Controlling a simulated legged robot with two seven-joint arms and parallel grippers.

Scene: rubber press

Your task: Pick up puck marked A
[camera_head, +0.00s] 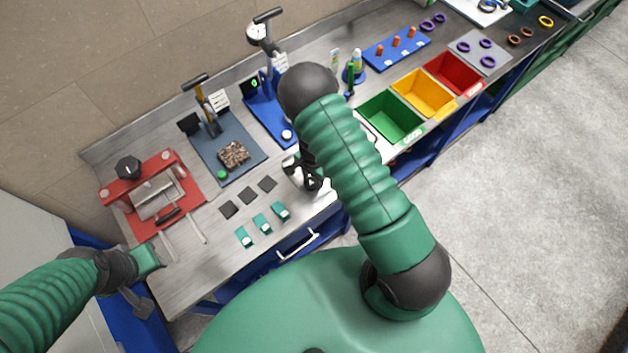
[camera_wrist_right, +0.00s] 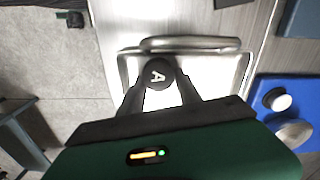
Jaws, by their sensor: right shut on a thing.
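The puck marked A (camera_wrist_right: 158,74) is a small black disc with a white letter A on its face. In the right wrist view my right gripper (camera_wrist_right: 158,84) is shut on it, with one dark finger on each side. A shiny tray (camera_wrist_right: 228,72) with a raised metal rim lies behind the puck; I cannot tell whether the puck touches it. In the head view my right gripper (camera_head: 308,178) is over the front part of the bench, partly hidden by my arm. My left gripper (camera_head: 147,261) is at the bench's front left corner; its fingers do not show clearly.
A red press (camera_head: 128,200) stands at the left. Several dark squares (camera_head: 248,195) and teal pieces (camera_head: 262,223) lie left of my right gripper. Green (camera_head: 388,120), yellow (camera_head: 424,94) and red bins (camera_head: 455,72) stand to the right. Blue fixtures (camera_head: 268,118) stand behind.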

